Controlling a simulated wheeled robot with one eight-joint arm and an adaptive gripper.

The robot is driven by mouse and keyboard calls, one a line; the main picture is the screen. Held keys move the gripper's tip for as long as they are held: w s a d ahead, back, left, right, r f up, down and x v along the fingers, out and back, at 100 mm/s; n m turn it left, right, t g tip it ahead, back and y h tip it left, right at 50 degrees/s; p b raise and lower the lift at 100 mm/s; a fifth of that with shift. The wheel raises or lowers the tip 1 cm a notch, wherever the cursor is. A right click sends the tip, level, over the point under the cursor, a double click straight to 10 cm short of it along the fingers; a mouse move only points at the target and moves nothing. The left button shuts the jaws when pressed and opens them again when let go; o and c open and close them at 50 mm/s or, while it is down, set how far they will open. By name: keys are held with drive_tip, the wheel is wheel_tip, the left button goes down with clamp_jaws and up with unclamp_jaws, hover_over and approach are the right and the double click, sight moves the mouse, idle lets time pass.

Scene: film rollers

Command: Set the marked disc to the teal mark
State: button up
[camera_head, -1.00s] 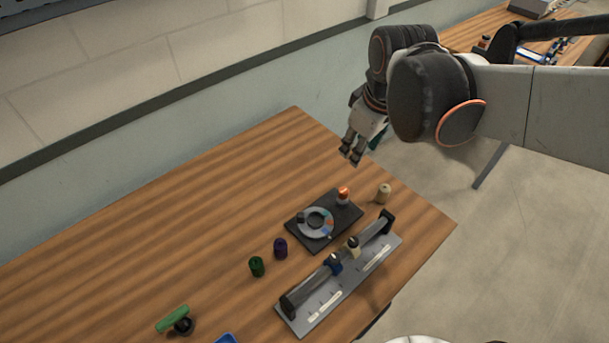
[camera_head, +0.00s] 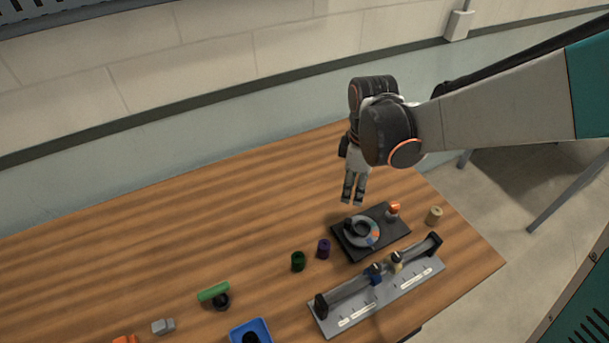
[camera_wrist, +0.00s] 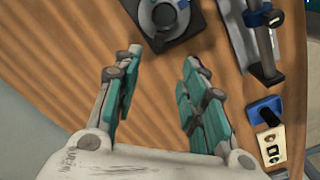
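The marked disc (camera_head: 360,231) is a grey ring with a dark centre and coloured marks, on a black base plate (camera_head: 353,253) on the wooden table. An orange mark and a blue-teal mark show on its right side. The disc is partly cut off at the top of the wrist view (camera_wrist: 165,14). My gripper (camera_head: 353,200) hangs fingers down above the table, just behind the disc and apart from it. In the wrist view its teal-padded fingers (camera_wrist: 155,80) are spread with nothing between them.
An orange-topped piece (camera_head: 393,210) stands on the base plate's right. A grey rail fixture (camera_head: 330,319) lies in front. Purple (camera_head: 324,249) and green (camera_head: 298,261) spools stand left, a tan one (camera_head: 434,216) right. A blue tray (camera_head: 264,325) is at the front.

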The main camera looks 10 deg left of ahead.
sight(349, 220)
wheel_tip(349, 220, down, 14)
drive_tip(key=b, duration=0.4)
drive_tip(key=shift+w+d+r+b, duration=0.1)
drive_tip(key=shift+r+b, duration=0.15)
drive_tip(key=shift+b, duration=0.05)
clamp_jaws()
